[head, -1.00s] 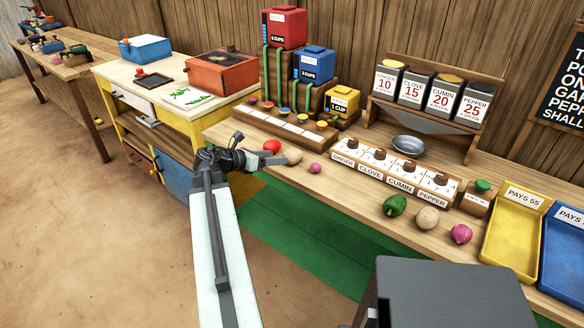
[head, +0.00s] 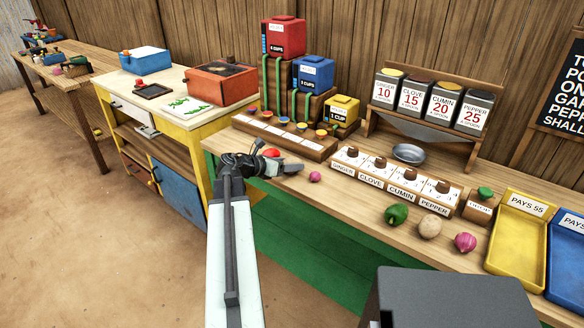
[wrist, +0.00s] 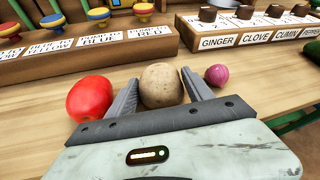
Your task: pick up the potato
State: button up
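The potato (wrist: 161,86) is a tan, speckled, round vegetable on the wooden counter. In the wrist view it sits between the two fingers of my gripper (wrist: 160,77), toward their tips. The fingers are spread apart, one on each side of it, and I cannot tell whether either touches it. In the head view my gripper (head: 287,168) is low over the counter's front edge and hides the potato. A red tomato (wrist: 90,98) lies just left of the left finger. A small pink-purple shallot (wrist: 217,75) lies just right of the right finger.
A green pepper (head: 396,214), a pale round vegetable (head: 430,227) and a pink onion (head: 465,242) lie farther right, before the yellow tray (head: 518,238).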

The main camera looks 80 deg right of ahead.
jog(key=c, duration=1)
jog(key=shift+r, duration=0.1)
